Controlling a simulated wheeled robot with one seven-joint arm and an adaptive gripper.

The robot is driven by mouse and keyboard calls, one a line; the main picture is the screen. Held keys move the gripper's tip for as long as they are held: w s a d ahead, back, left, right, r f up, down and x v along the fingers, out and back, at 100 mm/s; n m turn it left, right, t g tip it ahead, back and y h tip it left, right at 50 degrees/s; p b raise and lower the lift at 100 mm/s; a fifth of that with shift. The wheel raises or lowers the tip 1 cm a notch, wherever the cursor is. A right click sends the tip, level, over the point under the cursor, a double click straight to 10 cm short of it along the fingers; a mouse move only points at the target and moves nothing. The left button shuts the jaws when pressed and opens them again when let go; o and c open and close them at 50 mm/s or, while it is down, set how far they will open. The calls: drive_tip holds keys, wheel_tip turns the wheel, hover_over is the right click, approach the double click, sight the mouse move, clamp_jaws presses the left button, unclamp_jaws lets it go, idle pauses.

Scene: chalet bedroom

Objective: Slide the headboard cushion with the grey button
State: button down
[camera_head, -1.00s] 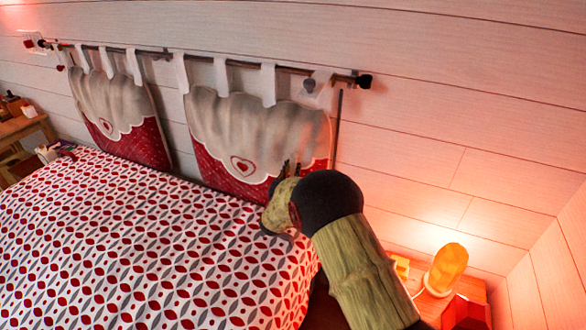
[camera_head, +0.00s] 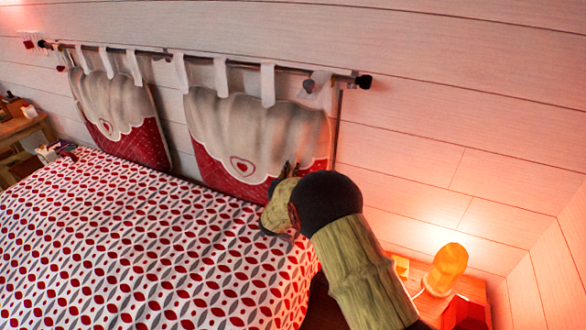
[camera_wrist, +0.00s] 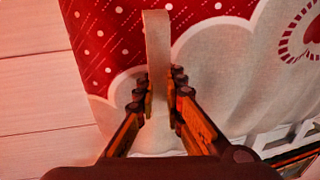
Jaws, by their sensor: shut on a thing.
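The right headboard cushion (camera_head: 260,130) hangs by pale straps from a dark rail; it is grey-white above and dotted red below, with a heart emblem. A grey heart-shaped button (camera_head: 308,86) shows at its upper right. My gripper (camera_head: 287,169) is in front of the cushion's lower right part. In the wrist view, my gripper (camera_wrist: 161,95) is shut on a pale upright strip (camera_wrist: 157,50) that lies against the cushion (camera_wrist: 215,60). How the strip joins the cushion cannot be told.
A second cushion (camera_head: 120,115) hangs to the left on the same rail (camera_head: 230,63), with a gap between them. The patterned bed (camera_head: 150,240) lies below. A glowing lamp (camera_head: 446,268) stands at the lower right. The plank wall right of the rail is bare.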

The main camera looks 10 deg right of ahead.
sight(278, 157)
drive_tip(key=w+a, duration=0.1)
drive_tip(key=a, duration=0.1)
drive_tip(key=w+a, duration=0.3)
drive_tip(key=shift+w+a, duration=0.1)
drive_tip(key=shift+a, duration=0.25)
drive_tip(key=c, duration=2.2)
unclamp_jaws()
drive_tip(key=shift+o, duration=0.2)
drive_tip(key=v, duration=1.2)
